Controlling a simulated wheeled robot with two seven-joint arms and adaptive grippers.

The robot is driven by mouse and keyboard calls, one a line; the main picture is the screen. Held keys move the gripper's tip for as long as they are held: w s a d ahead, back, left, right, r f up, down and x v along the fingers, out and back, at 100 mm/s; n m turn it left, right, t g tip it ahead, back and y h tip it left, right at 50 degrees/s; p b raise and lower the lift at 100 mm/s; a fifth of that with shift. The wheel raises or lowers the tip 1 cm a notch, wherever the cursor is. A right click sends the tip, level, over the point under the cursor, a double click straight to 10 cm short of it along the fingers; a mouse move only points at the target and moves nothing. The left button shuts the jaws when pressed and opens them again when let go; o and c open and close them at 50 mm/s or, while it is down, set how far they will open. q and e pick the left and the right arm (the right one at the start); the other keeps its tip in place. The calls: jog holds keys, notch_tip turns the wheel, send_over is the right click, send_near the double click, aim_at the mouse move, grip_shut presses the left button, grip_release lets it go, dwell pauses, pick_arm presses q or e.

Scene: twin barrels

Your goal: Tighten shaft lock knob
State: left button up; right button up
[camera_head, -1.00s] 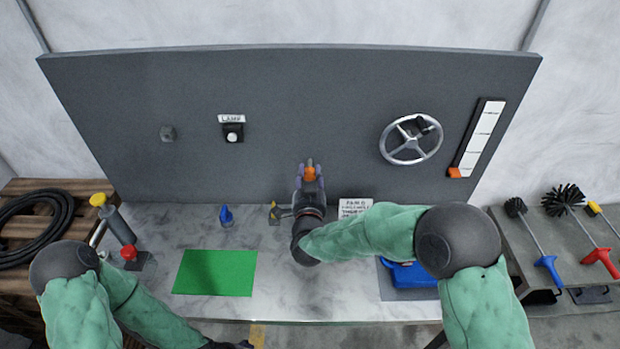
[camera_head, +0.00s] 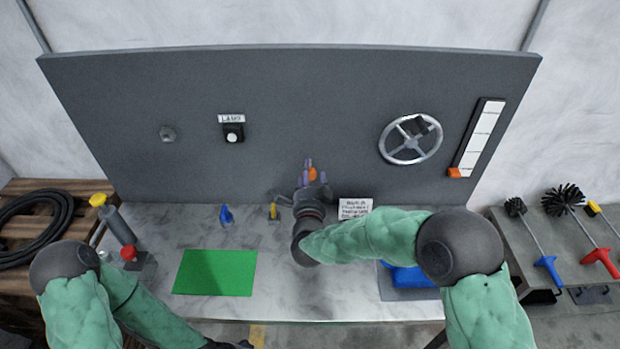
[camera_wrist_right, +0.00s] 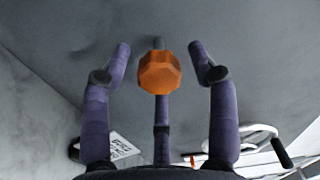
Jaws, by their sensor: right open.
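The orange faceted knob (camera_head: 312,174) sits on the grey upright panel, low and near the middle, partly hidden by my gripper. In the right wrist view the knob (camera_wrist_right: 160,73) stands on a short grey shaft. My right gripper (camera_head: 315,171) is open, with its purple fingers spread around the knob. In the wrist view one finger is on each side and the third is below; gaps show at both sides, and I cannot tell whether the lower finger touches.
The handwheel (camera_head: 411,139) and white scale (camera_head: 477,138) are to the right on the panel. A printed card (camera_head: 355,208), yellow item (camera_head: 274,211) and blue item (camera_head: 226,215) stand near the panel's foot. The green mat (camera_head: 215,272) lies empty on the table.

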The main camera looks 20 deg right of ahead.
jog(key=v, duration=0.6)
jog(key=shift+s, duration=0.35)
jog(key=shift+a, duration=0.1)
dwell(0.4)
